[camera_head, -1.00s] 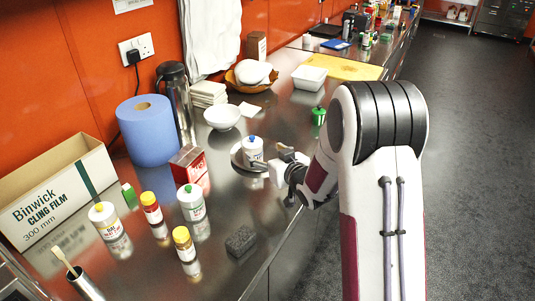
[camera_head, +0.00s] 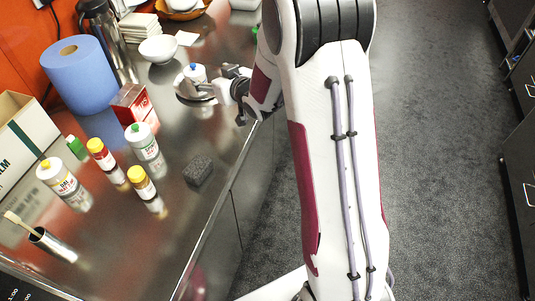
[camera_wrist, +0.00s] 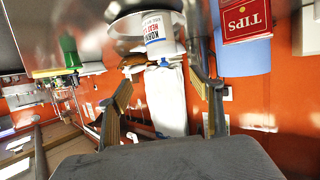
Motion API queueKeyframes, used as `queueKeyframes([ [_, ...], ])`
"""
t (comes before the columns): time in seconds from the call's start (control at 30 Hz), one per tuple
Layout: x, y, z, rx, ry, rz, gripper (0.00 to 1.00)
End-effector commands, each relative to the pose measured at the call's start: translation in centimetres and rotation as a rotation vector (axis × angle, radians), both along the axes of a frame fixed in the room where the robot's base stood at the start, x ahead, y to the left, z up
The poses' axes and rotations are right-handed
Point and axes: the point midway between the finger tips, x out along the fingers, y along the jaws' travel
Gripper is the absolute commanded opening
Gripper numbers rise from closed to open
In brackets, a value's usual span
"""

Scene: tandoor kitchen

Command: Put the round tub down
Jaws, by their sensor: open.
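The round tub (camera_head: 194,73) is white with a blue knob on its lid. It stands upright at a round metal dish (camera_head: 180,92) on the steel counter; its base is partly hidden by my gripper (camera_head: 213,88). In the wrist view the tub (camera_wrist: 160,38) shows its printed label, just past the fingertips and roughly between them. My gripper (camera_wrist: 160,78) is open, its two fingers spread apart, at the tub's right side in the head view. I cannot tell whether a finger touches the tub.
A red box (camera_head: 131,104), a blue paper roll (camera_head: 79,75) and a white bowl (camera_head: 158,49) stand left of the tub. Several bottles, including a green-capped one (camera_head: 141,141), and a dark sponge (camera_head: 198,171) are nearer. Bare counter lies between the sponge and the dish.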

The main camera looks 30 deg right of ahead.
Motion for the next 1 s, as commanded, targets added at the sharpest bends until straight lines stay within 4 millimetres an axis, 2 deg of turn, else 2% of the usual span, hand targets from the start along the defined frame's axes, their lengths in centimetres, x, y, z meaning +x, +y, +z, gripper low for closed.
queueKeyframes([
  [0.27, -2.9, -0.7, 3.8, -0.054, 0.076, -0.061, 0.65],
  [0.47, -6.0, -1.2, 6.1, -0.083, 0.143, -0.106, 0.65],
  [0.77, -11.5, -1.5, 8.8, -0.106, 0.245, -0.162, 0.65],
  [1.0, -16.7, -1.4, 10.3, -0.109, 0.333, -0.197, 0.65],
])
